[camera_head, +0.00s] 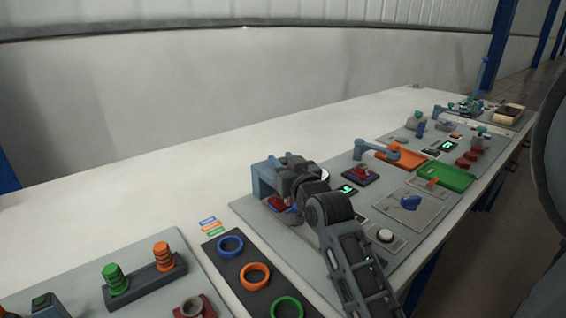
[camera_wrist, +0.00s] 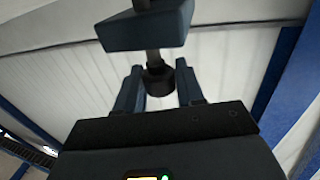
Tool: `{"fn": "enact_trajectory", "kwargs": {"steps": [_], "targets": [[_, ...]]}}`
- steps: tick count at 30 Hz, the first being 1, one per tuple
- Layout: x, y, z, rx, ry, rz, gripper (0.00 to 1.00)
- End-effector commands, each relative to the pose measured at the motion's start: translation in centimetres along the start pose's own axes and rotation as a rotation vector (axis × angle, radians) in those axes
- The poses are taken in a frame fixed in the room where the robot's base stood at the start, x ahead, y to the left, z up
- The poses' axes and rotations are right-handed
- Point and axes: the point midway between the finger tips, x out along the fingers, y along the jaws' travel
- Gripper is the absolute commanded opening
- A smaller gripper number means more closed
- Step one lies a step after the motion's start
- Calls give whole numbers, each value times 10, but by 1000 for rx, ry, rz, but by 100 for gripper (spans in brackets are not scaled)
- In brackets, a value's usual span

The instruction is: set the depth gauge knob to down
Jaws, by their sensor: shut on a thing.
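The depth gauge's blue-grey frame (camera_head: 265,179) stands on the grey panel in the head view, partly hidden behind my gripper (camera_head: 292,172). In the wrist view a blue-grey block (camera_wrist: 148,28) of the gauge shows at the top, with a thin shaft coming out of it. A dark round knob (camera_wrist: 159,80) sits on that shaft, between the two blue fingers of my gripper (camera_wrist: 160,90). The fingers are shut on the knob. The knob and fingertips cannot be made out in the head view, and the gauge's setting is not readable.
A blue lever (camera_head: 375,150), an orange tray (camera_head: 402,156), a green tray (camera_head: 448,176) and a blue rotary knob (camera_head: 410,202) stand to the right. Coloured rings (camera_head: 255,275) lie on a dark board in front. The white tabletop (camera_head: 140,205) behind is clear.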

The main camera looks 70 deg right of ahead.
Motion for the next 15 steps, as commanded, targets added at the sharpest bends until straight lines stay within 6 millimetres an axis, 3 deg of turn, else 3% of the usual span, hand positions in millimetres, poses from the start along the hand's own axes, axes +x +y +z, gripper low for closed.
{"fn": "enact_trajectory", "kwargs": {"steps": [6, 15], "targets": [[0, 0, 0, 0, 0, 0, 0], [0, 0, 6, 0, -1, -1, 0]]}}
